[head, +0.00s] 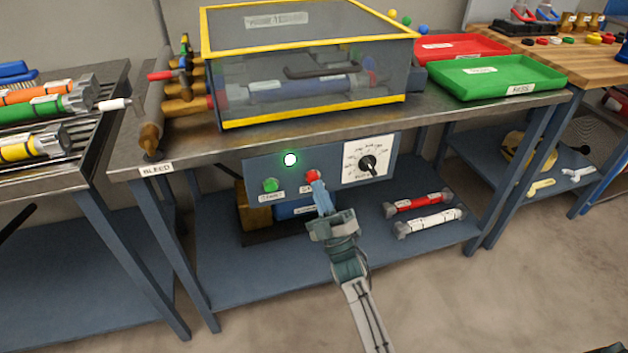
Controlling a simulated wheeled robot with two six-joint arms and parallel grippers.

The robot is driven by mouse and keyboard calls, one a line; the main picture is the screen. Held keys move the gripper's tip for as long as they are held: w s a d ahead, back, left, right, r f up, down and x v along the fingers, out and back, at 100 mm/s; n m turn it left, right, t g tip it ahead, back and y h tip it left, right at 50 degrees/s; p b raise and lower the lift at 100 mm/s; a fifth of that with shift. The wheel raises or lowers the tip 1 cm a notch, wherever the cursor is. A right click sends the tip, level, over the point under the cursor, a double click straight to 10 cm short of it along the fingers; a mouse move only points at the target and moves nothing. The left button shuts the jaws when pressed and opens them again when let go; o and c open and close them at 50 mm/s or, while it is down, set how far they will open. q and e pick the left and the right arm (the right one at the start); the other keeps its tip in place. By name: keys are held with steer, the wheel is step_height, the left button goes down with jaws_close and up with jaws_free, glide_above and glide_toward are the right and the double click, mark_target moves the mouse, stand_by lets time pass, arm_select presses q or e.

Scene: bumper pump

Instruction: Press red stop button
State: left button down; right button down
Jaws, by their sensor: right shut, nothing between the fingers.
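The red stop button (312,175) sits on the blue-grey control panel (334,150) under the front edge of the workbench. My right gripper (319,187) is shut and empty, its fingertips right at the lower edge of the red button. I cannot tell whether they touch it or stand just in front of it. The fingers hide most of the label below the button. My left gripper is not in view.
On the panel are a green button (270,185), a lit white lamp (290,160) and a dial (368,163). A yellow-edged clear enclosure (310,107) stands on the workbench above. Red and white cylinders lie on the lower shelf.

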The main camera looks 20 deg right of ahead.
steer(key=shift+w, duration=0.5)
stand_by(0.6)
steer(key=shift+s, duration=0.95)
steer(key=s+p, duration=0.2)
steer(key=s, duration=0.3)
steer(key=shift+d, duration=0.1)
stand_by(0.8)
